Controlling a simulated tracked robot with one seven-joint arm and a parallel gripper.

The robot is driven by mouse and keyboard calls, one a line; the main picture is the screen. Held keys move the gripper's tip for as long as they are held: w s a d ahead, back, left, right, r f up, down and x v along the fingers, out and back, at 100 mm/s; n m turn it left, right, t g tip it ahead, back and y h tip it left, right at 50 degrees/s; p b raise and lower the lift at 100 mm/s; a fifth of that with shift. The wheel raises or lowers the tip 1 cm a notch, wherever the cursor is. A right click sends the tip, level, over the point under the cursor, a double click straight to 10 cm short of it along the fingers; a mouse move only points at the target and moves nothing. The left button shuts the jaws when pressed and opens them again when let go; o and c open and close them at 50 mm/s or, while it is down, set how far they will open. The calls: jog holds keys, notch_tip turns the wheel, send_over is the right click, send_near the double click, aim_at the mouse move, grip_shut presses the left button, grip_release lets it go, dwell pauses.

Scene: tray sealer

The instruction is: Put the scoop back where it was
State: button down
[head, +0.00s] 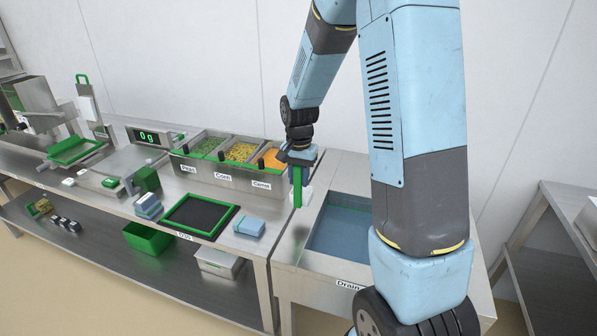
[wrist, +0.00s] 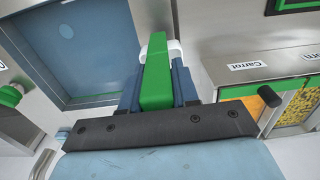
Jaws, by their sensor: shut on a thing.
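My gripper (head: 298,160) is shut on the green handle of the scoop (head: 297,188). The handle hangs downward below the jaws, and a white part shows beside it. In the wrist view the green handle (wrist: 155,80) lies between the two blue-grey fingers, with a white edge behind it. The scoop is in the air between the carrot bin (head: 262,184) and the drain basin (head: 342,228). The scoop's bowl is mostly hidden, and I cannot tell whether it holds anything.
Peas (head: 205,168) and corn (head: 222,177) bins stand left of the carrot bin. A scale display (head: 147,136) reads 0 g. A green-framed dark mat (head: 200,216) and blue-grey blocks (head: 249,226) lie on the front counter. Bare steel surrounds the basin.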

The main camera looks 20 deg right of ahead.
aim_at(301, 195)
jog(key=shift+d+f, duration=0.15)
jog(key=shift+f, duration=1.6)
jog(key=shift+d+f, duration=0.1)
jog(key=shift+f, duration=1.6)
jog(key=shift+s+f, duration=0.1)
jog(key=c, duration=0.8)
grip_release()
jog(key=c, duration=0.3)
jog(key=shift+r, duration=3.5)
